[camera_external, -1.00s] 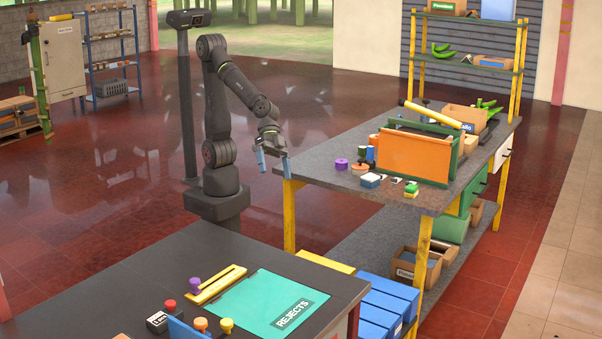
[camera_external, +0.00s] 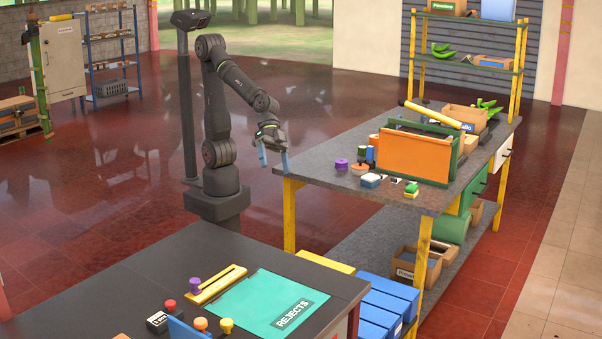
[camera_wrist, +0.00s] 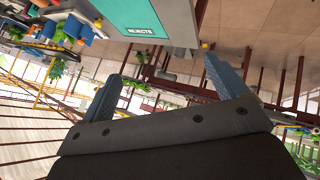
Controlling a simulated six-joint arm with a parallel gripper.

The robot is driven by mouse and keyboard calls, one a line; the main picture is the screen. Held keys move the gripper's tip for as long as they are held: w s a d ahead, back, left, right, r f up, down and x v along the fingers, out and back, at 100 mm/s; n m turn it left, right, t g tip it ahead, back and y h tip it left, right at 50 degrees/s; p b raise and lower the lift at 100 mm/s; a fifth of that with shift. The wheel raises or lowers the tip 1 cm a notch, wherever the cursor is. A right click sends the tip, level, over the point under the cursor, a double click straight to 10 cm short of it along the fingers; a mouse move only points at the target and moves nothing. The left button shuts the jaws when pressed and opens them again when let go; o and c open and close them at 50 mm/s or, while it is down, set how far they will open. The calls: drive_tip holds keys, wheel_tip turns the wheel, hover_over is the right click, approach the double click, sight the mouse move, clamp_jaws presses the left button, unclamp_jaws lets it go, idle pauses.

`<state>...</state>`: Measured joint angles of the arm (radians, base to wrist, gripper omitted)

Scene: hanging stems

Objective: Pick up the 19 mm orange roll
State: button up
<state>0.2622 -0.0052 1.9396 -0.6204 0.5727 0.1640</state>
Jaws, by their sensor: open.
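My gripper (camera_external: 274,165) hangs in the air left of the grey far table, with its two blue fingers apart and nothing between them. In the wrist view the open fingers (camera_wrist: 160,68) show against the distant floor. A small round orange piece (camera_external: 360,169) lies on the far table's left part, right of a purple roll (camera_external: 341,163) and well to the right of my gripper. Another small orange round piece (camera_external: 201,323) is on the dark near table, beside a yellow one (camera_external: 227,325). I cannot tell which is 19 mm.
A large orange panel (camera_external: 414,157) in a green frame stands on the far table. The near table carries a green REJECTS mat (camera_external: 262,305) and a yellow slotted holder (camera_external: 215,286). Open floor lies left of my arm.

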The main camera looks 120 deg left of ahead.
wheel_tip(320, 180, up, 10)
drive_tip(key=w+a+r+n+t+y, duration=0.1)
drive_tip(key=w+a+n+y, duration=0.1)
drive_tip(key=w+a, duration=0.7)
drive_tip(key=w+a+r+n+y, duration=0.15)
drive_tip(key=w+a, duration=0.35)
drive_tip(key=a, duration=0.8)
drive_tip(key=a+n+g+y, duration=0.1)
drive_tip(key=a+n+y, duration=0.35)
drive_tip(key=a, duration=3.25)
drive_tip(key=s+a+f+n+g+y, duration=0.1)
drive_tip(key=s+a, duration=0.6)
drive_tip(key=a, duration=0.4)
drive_tip(key=s+a+n+g+y, duration=0.1)
drive_tip(key=s+a+n+y, duration=0.1)
drive_tip(key=s+a, duration=0.75)
drive_tip(key=s+a+f+n+g, duration=0.2)
drive_tip(key=s+a+f+n, duration=0.1)
drive_tip(key=s+a, duration=1.3)
approach(375, 136)
drive_tip(key=f, duration=0.1)
drive_tip(key=w+f, duration=0.1)
drive_tip(key=f, duration=0.1)
drive_tip(key=shift+w+f+m+y, duration=0.15)
drive_tip(key=shift+f+m+y, duration=0.1)
drive_tip(key=shift+m+y, duration=0.05)
drive_tip(key=shift+a+x, duration=0.2)
drive_tip(key=shift+x, duration=1.35)
drive_tip(key=shift+a+x, duration=0.15)
drive_tip(key=shift+x, duration=1.4)
